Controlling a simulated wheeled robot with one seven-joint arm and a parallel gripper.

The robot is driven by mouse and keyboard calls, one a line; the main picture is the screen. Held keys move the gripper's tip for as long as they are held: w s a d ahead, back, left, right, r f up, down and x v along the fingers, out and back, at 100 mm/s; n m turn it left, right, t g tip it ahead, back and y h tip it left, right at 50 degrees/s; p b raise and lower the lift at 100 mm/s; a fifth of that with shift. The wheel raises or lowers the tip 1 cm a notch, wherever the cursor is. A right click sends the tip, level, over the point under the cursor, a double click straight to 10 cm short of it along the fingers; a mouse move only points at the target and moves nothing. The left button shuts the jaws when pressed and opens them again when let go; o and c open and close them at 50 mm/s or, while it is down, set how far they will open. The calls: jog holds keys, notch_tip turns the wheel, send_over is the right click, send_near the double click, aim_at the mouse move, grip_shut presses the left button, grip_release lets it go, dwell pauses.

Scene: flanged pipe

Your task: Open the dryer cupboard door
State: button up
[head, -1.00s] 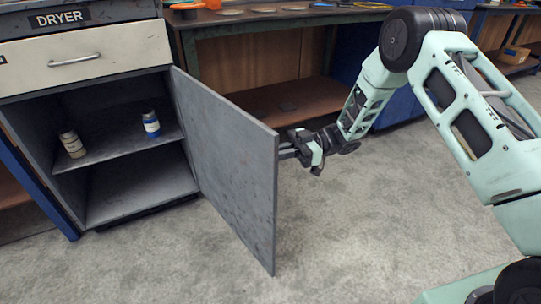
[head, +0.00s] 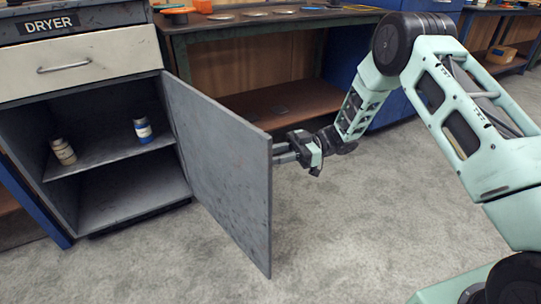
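The dryer cupboard (head: 75,112) stands at the left under a sign reading DRYER. Its grey door (head: 218,165) is swung wide open, hinged on the right side of the opening and jutting toward me. My gripper (head: 284,153) is at the right of the door, by its outer face near the free edge. Its fingers point left toward the door, and their tips are partly hidden behind the edge. Any handle on that face is hidden, so I cannot tell whether the fingers touch or hold anything.
Two small jars stand on the inner shelf, one brown-labelled (head: 63,151) and one blue-labelled (head: 143,130). A cream drawer (head: 80,63) is above the opening. A workbench (head: 270,24) with a low brown shelf stands behind the door. The grey floor in front is clear.

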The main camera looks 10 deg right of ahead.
jog(key=w+d+p, duration=0.2)
jog(key=d, duration=1.3)
jog(key=shift+d, duration=0.4)
jog(key=shift+w, duration=0.1)
